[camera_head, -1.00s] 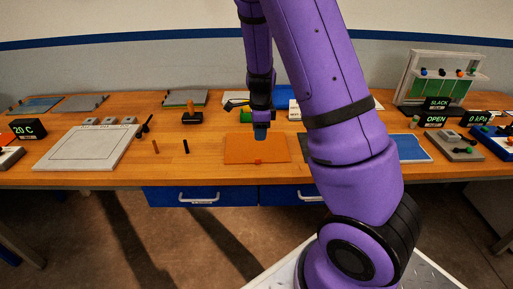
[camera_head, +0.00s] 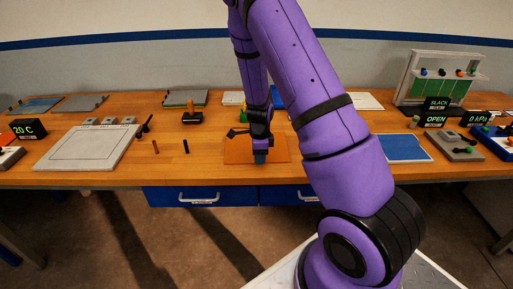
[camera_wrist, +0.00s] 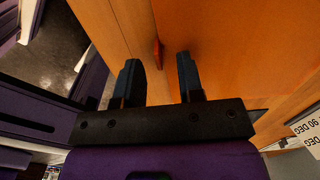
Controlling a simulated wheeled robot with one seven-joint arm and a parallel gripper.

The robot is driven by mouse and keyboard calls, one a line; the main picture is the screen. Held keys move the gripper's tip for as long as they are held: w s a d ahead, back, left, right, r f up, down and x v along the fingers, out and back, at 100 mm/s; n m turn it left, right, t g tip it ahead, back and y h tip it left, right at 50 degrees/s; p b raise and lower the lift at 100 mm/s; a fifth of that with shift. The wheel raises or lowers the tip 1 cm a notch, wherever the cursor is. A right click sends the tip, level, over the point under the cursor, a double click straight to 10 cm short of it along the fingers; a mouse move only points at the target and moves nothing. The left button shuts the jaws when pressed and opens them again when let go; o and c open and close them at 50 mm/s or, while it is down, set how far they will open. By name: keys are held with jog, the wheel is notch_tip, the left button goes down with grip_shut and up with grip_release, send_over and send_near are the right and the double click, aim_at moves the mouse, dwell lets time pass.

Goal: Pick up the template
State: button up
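A flat orange sheet, apparently the template (camera_head: 236,152), lies on the wooden bench near its front edge, partly covered by my arm. In the wrist view the sheet (camera_wrist: 235,45) fills the upper right. A small red tab (camera_wrist: 157,53) on its edge lies just beyond and between my fingertips. My gripper (camera_head: 260,158) is over the front edge of the sheet and hides the tab in the head view. In the wrist view my gripper (camera_wrist: 159,62) is open, two dark fingers apart with nothing held. Its exact height above the sheet is unclear.
A grey framed plate (camera_head: 87,147) lies farther left, a blue panel (camera_head: 403,148) to the right. Blue drawers (camera_head: 200,196) hang below the bench (camera_head: 222,180).

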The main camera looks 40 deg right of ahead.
jog(key=shift+f, duration=0.5)
grip_shut()
jog(key=shift+r, duration=0.1)
